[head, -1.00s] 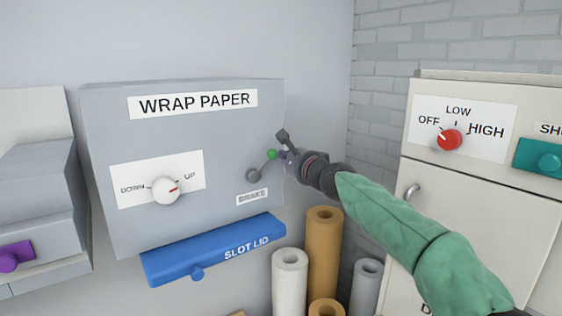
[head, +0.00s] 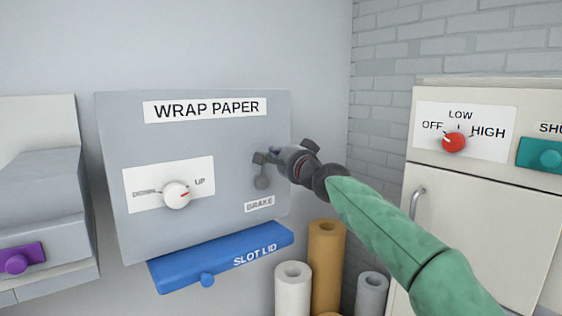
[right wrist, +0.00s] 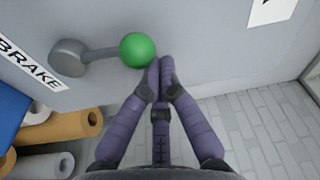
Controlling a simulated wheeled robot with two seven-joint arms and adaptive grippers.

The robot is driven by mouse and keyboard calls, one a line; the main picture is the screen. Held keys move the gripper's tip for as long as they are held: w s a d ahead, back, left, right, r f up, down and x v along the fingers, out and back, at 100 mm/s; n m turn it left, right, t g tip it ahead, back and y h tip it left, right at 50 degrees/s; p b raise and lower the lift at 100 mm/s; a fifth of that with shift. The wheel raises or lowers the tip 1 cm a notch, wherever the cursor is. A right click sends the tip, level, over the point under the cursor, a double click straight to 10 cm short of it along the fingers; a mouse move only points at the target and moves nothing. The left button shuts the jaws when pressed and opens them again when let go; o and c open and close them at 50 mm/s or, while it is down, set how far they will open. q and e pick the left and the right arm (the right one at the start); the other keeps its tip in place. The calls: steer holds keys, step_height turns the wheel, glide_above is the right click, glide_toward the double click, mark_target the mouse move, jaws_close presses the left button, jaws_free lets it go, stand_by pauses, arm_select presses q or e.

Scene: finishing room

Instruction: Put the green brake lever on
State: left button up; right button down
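The brake lever's grey pivot (head: 262,183) is on the front of the grey wrap paper box (head: 140,225), above the "BRAKE" label (head: 259,204). In the head view my right gripper (head: 266,158) covers the lever's green ball. In the right wrist view the green ball (right wrist: 137,49) is at the end of a grey arm, slanting up and right from its pivot as the label reads. My right gripper (right wrist: 158,66) has its fingers together with nothing between them. Its tips are right beside the ball; I cannot tell whether they touch. My left gripper is out of view.
The blue slot lid (head: 220,256) sticks out low on the box. A white dial (head: 176,195) is left of the lever. Paper rolls (head: 326,265) stand below right. A cream cabinet (head: 470,220) with a red knob (head: 453,142) stands at the right.

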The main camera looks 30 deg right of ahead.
steer(key=shift+s+a+f+n+t+y+b, duration=0.15)
steer(key=shift+a+n+b, duration=0.4)
steer(key=shift+a+n, duration=0.55)
steer(key=shift+a+r+n+t+y+b, duration=0.15)
steer(key=shift+a+n+b, duration=0.55)
steer(key=shift+n, duration=0.75)
steer(key=shift+s+a+f+n+t+b, duration=0.15)
steer(key=shift+a+n+b, duration=0.3)
steer(key=shift+a+n, duration=0.65)
steer(key=shift+n, duration=0.35)
steer(key=shift+d, duration=0.1)
